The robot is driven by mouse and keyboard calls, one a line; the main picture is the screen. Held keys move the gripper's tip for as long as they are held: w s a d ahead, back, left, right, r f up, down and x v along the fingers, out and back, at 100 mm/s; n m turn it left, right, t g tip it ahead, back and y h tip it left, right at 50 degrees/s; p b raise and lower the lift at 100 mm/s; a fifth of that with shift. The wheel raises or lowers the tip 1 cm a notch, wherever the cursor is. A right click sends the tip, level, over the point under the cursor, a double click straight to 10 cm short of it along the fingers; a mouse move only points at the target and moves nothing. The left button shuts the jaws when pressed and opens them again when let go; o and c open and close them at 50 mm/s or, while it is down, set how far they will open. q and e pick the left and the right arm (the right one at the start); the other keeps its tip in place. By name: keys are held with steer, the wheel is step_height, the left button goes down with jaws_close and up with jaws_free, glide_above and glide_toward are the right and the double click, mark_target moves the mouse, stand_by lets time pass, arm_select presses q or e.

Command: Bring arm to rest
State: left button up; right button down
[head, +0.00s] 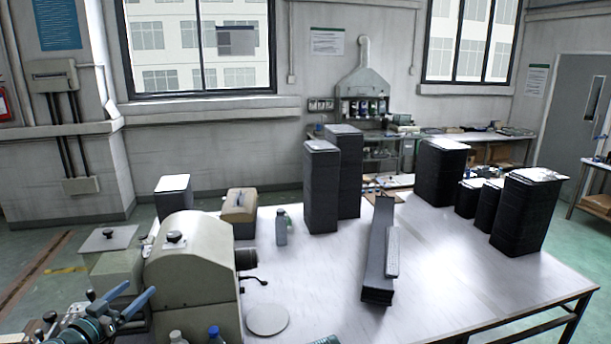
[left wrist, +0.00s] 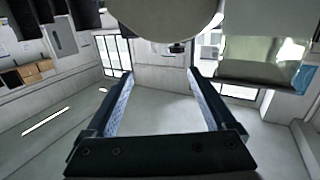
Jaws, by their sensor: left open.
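My left gripper (head: 134,290) is low at the left edge of the head view, with its two blue-lined fingers apart. It is beside the beige machine (head: 196,262) at the table's left end. In the left wrist view my gripper (left wrist: 160,76) shows both fingers spread wide with nothing between them. The room appears beyond the fingers, with a large pale rounded shape above them. My right gripper is not in view.
The white table (head: 450,260) carries tall dark stacks (head: 321,190) at the back and others (head: 525,215) at the right. A long dark stack (head: 378,255) lies mid-table. A bottle (head: 281,228) and round disc (head: 267,319) are near the machine. The front right is clear.

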arm_select(q)
steer(key=s+d+f+m+g+h+b, duration=0.15)
steer(key=d+f+g, duration=0.55)
steer(key=d, duration=0.7)
steer(key=s+d+f+m+g+h, duration=0.15)
steer(key=d+f+g, duration=0.25)
steer(key=d+f, duration=0.7)
steer(key=s+d+f+n+g+y+b, duration=0.1)
steer(key=s+d+f+g+y, duration=0.2)
steer(key=s, duration=0.4)
steer(key=s+d+f+g+y+b, duration=0.1)
steer(key=s+d+f+g+y, duration=0.2)
steer(key=s+d+y, duration=0.2)
steer(key=shift+s+d+f+n+y, duration=0.15)
steer(key=shift+s+d+n+y, duration=0.2)
steer(key=shift+s+d, duration=1.15)
steer(key=shift+w+d, duration=0.15)
